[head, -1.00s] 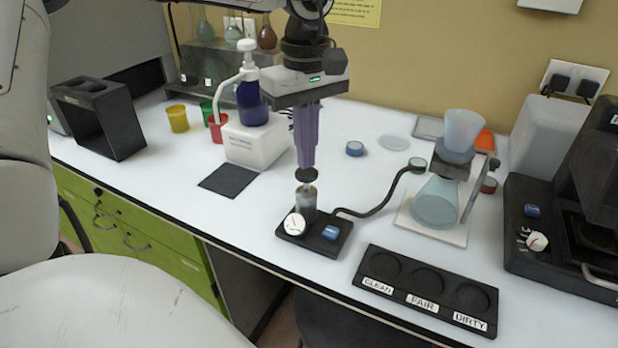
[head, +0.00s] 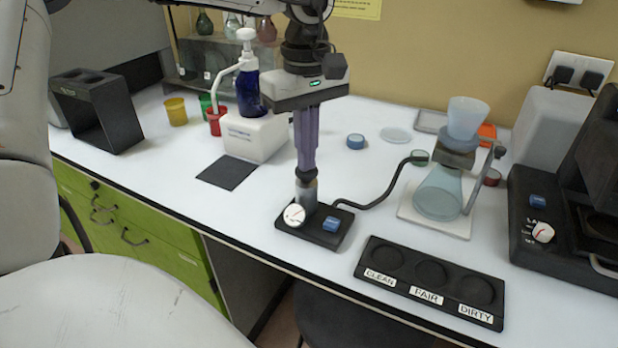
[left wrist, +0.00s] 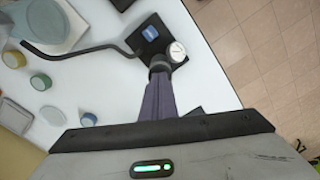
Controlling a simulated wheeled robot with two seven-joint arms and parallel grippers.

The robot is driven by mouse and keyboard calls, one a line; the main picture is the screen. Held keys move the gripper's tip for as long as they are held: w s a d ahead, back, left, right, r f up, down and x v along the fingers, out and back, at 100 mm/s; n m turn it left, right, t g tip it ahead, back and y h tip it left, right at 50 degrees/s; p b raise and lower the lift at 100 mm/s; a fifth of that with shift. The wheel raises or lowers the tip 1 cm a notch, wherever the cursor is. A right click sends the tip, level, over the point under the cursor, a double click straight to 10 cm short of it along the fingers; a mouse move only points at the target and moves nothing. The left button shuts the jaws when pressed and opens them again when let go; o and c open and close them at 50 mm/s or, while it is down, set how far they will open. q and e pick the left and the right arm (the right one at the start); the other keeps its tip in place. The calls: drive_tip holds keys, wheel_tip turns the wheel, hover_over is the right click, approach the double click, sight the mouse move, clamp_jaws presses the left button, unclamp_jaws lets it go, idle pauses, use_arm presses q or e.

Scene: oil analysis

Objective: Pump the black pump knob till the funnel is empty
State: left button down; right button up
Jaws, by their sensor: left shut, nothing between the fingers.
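The black pump knob (head: 307,174) tops a grey pump cylinder (head: 306,192) on a black base (head: 322,234) with a white gauge (head: 294,215) and a blue button. My left gripper (head: 306,168) is shut, pointing down, its fingertips at the knob, which sits low against the cylinder. The left wrist view also shows the shut fingers (left wrist: 160,88) meeting the pump. A black tube (head: 385,197) runs from the pump to the flask side. The translucent funnel (head: 466,118) sits atop a flask (head: 439,192) on a white pad; its contents are hard to tell. My right gripper is not in view.
A black tray (head: 430,305) labelled CLEAN, FAIR and DIRTY lies near the front edge. A blue pump bottle (head: 248,93) on a white box and several coloured cups stand behind left. A black machine (head: 565,215) stands at right.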

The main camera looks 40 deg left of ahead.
use_arm(q)
drive_tip(key=shift+f, duration=0.2)
drive_tip(key=shift+r+p, duration=1.25)
drive_tip(key=shift+r, duration=0.4)
wheel_tip(320, 180, up, 5)
drive_tip(key=p, duration=0.3)
drive_tip(key=shift+p, duration=0.4)
